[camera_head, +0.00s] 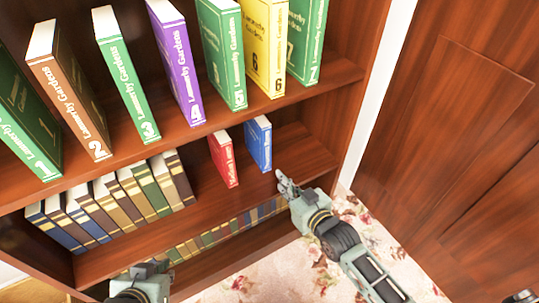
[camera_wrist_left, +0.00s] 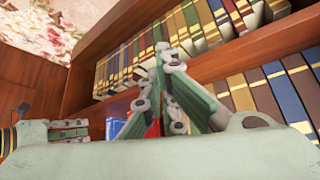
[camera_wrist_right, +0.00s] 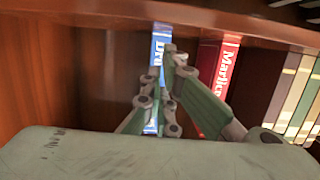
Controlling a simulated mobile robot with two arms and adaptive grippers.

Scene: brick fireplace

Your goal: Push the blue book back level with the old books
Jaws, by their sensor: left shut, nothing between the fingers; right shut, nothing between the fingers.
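The blue book (camera_head: 259,144) stands upright on the middle shelf, right of the red book (camera_head: 222,158) with a gap between them. The old books (camera_head: 120,200) stand in a row further left. The blue book's spine looks about in line with the red and old spines. My right gripper (camera_head: 284,182) is shut and empty, just in front of the blue book; contact is unclear. In the right wrist view its fingers (camera_wrist_right: 170,52) cover part of the blue spine (camera_wrist_right: 160,45). My left gripper (camera_head: 155,268) is shut and empty, low at the left, in front of the lower shelves.
Tall numbered books (camera_head: 176,62) fill the shelf above. More old books (camera_head: 215,235) stand on the shelf below. The shelf's right side panel (camera_head: 345,100) is close to the blue book. Bare shelf board (camera_head: 303,152) lies between them. A flowered carpet (camera_head: 270,275) is below.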

